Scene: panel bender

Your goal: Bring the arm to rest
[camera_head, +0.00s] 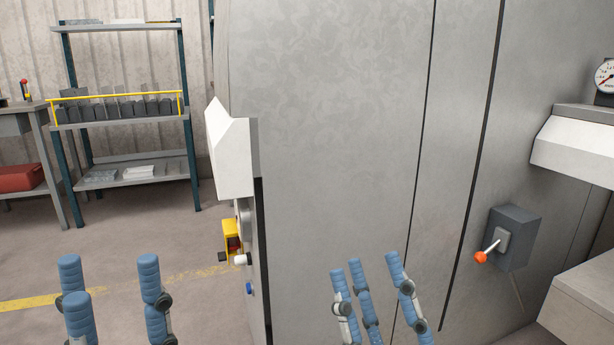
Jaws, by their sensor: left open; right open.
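My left gripper (110,295) shows at the bottom left with its blue fingers pointing up and spread apart. It is open and nothing is between its fingers. My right gripper (375,285) shows at the bottom middle, in front of the grey machine panel (340,130). Its blue fingers are spread and empty, so it is open. Both arms are hidden below the picture's lower edge.
A dark lever box (513,240) with an orange-tipped lever (481,257) sits on the machine at the right. A gauge (605,78) is at the far right. A shelf rack (130,112) and a workbench (25,122) stand back left. Floor at left is clear.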

